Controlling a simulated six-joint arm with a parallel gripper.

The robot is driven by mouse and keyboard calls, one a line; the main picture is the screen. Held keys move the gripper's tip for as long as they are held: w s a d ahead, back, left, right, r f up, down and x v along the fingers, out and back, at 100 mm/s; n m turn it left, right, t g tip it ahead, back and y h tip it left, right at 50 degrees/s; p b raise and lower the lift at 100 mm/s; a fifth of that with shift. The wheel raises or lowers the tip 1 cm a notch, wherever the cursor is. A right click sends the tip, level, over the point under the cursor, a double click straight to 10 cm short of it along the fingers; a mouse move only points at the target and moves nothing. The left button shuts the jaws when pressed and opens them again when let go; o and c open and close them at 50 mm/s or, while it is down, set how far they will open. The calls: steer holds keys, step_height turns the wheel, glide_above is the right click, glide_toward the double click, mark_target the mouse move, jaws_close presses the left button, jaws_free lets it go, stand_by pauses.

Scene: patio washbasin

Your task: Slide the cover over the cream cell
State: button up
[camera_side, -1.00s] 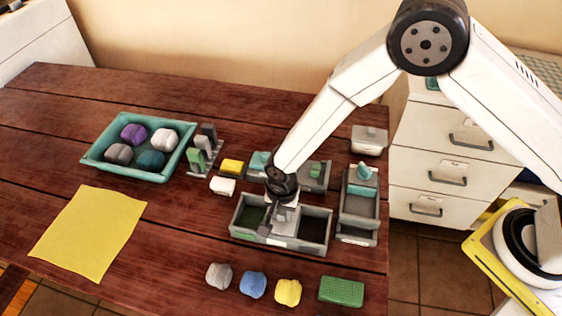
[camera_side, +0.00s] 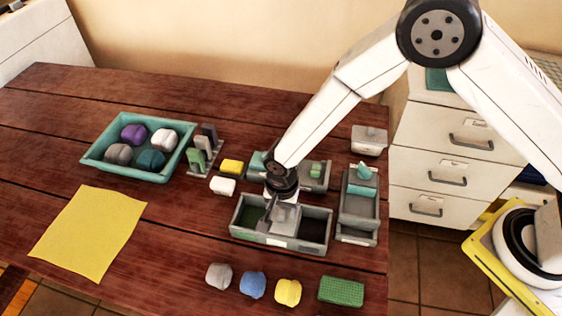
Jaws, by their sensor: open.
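A grey open-topped box (camera_side: 262,238) stands near the front right of the table. A light grey plate, which looks like the cover (camera_side: 286,214), lies across the middle. I cannot make out a cream cell; the plate and my gripper hide part of the middle. My gripper (camera_side: 274,207) is open, pointing down at the left part of the plate. I cannot tell whether its fingers touch it.
Behind are a grey box with a green knob (camera_side: 316,172) and a grey box with a teal knob (camera_side: 360,190). A yellow block (camera_side: 232,167) and a white block (camera_side: 222,186) lie left. A blue lump (camera_side: 252,285) and a green block (camera_side: 341,291) lie in front.

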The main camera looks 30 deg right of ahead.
mark_target(284, 210)
steer(key=shift+r, duration=3.1)
steer(key=shift+d+r, duration=0.2)
steer(key=shift+d, duration=0.1)
steer(key=s+d+r+n+t, duration=0.1)
steer(key=s+d+r+n, duration=0.2)
steer(key=d, duration=0.5)
steer(key=s+d+r+n, duration=0.3)
steer(key=d+r, duration=0.2)
steer(key=d, duration=0.3)
steer(key=s+d+r+n+t, duration=0.1)
steer(key=s+d+r+n, duration=0.2)
steer(key=d, duration=0.5)
steer(key=shift+s+r+t, duration=0.25)
steer(key=shift+r+t, duration=0.05)
steer(key=shift+r, duration=0.1)
